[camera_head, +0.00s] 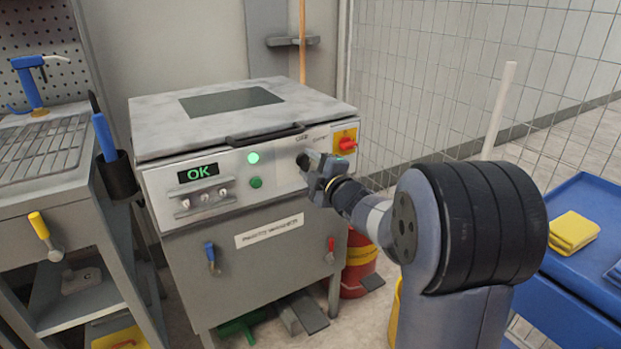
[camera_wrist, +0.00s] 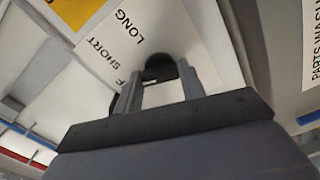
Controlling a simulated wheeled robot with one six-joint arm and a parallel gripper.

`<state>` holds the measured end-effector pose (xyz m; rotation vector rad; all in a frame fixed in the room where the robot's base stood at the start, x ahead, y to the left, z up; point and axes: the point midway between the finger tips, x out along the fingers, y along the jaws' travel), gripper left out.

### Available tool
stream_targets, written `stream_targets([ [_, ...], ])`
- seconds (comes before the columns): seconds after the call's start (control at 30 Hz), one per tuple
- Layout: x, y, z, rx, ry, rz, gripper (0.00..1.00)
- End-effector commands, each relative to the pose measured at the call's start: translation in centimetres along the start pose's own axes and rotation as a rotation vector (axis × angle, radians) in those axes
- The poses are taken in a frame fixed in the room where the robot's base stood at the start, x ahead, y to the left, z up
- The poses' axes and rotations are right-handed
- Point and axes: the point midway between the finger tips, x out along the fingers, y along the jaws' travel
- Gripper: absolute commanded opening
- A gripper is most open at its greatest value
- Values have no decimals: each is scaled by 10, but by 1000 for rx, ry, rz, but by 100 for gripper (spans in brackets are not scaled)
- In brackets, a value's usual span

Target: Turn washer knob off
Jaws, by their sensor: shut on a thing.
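The washer knob (camera_wrist: 160,66) is a dark round knob on a white panel marked LONG and SHORT in the wrist view. A further label there is partly hidden, with only an F showing. My gripper (camera_wrist: 160,88) is shut on the knob, one finger on each side. In the head view my gripper (camera_head: 308,164) is at the right part of the front panel of the parts washer (camera_head: 265,229). My gripper covers most of the dial there. I cannot tell which label the knob points to. The washer display (camera_head: 198,172) reads OK in green.
A red switch on a yellow plate (camera_head: 345,141) sits just right of my gripper. The lid handle (camera_head: 265,134) juts out above the panel. A blue cart (camera_head: 585,225) stands at right, a workbench (camera_head: 45,202) at left. A wire mesh fence (camera_head: 430,70) is behind.

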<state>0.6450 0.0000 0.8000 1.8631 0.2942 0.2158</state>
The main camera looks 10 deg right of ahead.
Motion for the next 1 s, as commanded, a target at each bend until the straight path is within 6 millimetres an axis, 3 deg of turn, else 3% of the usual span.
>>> stream_targets([
  [0.5, 0, -1, 0, -292, 1, 0, 15],
  [1.0, 0, 0, 0, -328, 0, -1, 15],
])
